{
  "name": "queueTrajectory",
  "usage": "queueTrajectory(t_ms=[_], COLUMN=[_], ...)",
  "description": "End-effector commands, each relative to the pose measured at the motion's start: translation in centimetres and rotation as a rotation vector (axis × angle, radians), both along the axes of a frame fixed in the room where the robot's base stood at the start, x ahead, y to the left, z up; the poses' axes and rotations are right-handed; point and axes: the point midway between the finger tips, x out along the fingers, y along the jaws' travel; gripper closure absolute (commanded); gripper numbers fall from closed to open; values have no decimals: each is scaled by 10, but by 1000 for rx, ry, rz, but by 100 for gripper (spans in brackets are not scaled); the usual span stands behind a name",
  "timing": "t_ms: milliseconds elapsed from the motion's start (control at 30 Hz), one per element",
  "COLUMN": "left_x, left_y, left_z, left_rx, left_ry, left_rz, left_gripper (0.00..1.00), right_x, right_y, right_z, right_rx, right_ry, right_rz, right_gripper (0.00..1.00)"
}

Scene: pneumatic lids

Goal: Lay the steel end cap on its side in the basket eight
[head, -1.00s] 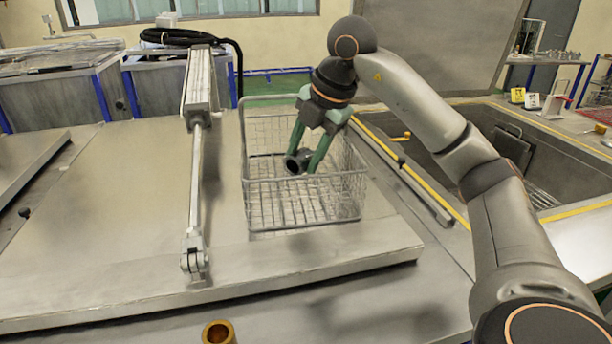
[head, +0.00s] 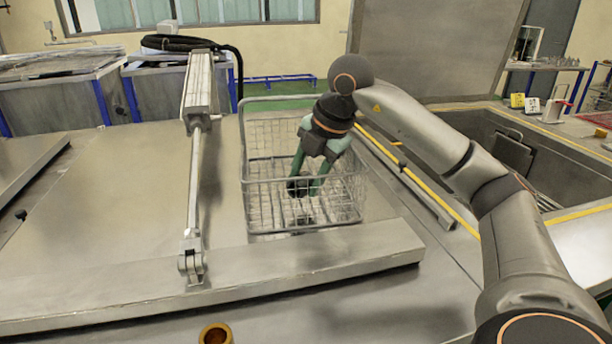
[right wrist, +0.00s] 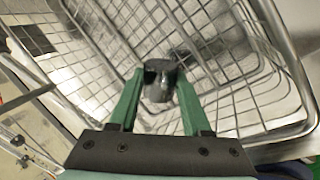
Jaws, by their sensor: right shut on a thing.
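My right gripper (head: 306,187), with green fingers, reaches down into a wire basket (head: 246,190) and is shut on the cap. The right wrist view shows the cap between the two fingertips (right wrist: 159,86), with basket mesh behind it. The cap is inside the basket, low between its walls. Whether it touches the basket floor I cannot tell. No number shows on the basket. My left gripper is not in view.
The basket stands on a broad metal lid (head: 120,220), right of a pneumatic cylinder (head: 196,150). An open sunken tank (head: 470,130) lies to the right. A brass-coloured ring (head: 216,334) sits at the front edge. The lid left of the cylinder is clear.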

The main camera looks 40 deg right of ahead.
Motion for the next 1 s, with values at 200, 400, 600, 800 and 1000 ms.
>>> queueTrajectory(t_ms=[200,400,600,800,1000], left_x=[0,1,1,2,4], left_y=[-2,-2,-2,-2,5], left_z=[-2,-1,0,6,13], left_rx=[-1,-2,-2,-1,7], left_ry=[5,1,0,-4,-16], left_rz=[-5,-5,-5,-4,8], left_gripper=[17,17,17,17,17], right_x=[0,0,0,0,-9], right_y=[0,0,0,0,-2], right_z=[-3,-3,-3,5,37], right_rx=[-1,-1,0,1,1], right_ry=[-1,-1,-1,-2,-6], right_rz=[0,0,0,-1,0], right_gripper=[51,28,22,22,22])
